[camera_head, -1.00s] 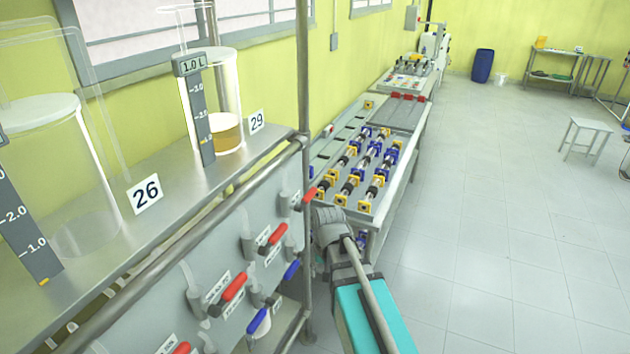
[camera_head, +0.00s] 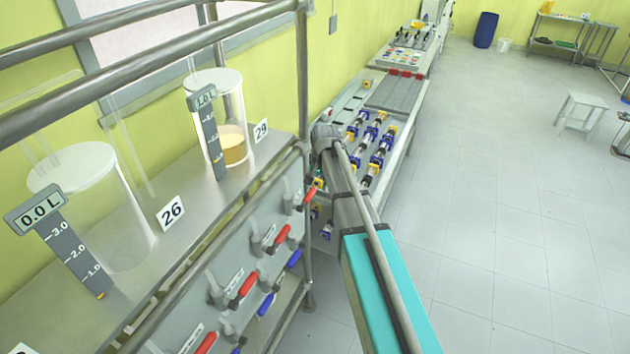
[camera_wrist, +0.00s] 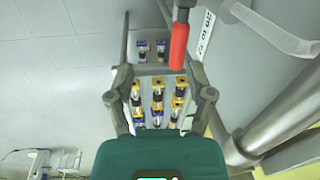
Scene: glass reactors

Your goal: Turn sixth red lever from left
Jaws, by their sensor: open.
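Red levers stand in a row along the grey panel in the head view: one by the corner post (camera_head: 309,196), then others nearer me (camera_head: 282,235), (camera_head: 248,284) and (camera_head: 206,343). Levers further left are out of frame, so I cannot count to the sixth. In the wrist view my gripper (camera_wrist: 160,72) is open and empty. A red lever (camera_wrist: 179,46) shows ahead of it, close to the right fingertip. I cannot tell whether they touch.
Blue levers (camera_head: 266,304) sit below the red ones. A metal post (camera_head: 305,90) and rails frame the panel. Glass vessels (camera_head: 230,110) stand on the shelf above. A bench (camera_head: 397,120) with blue and yellow fittings lies beyond.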

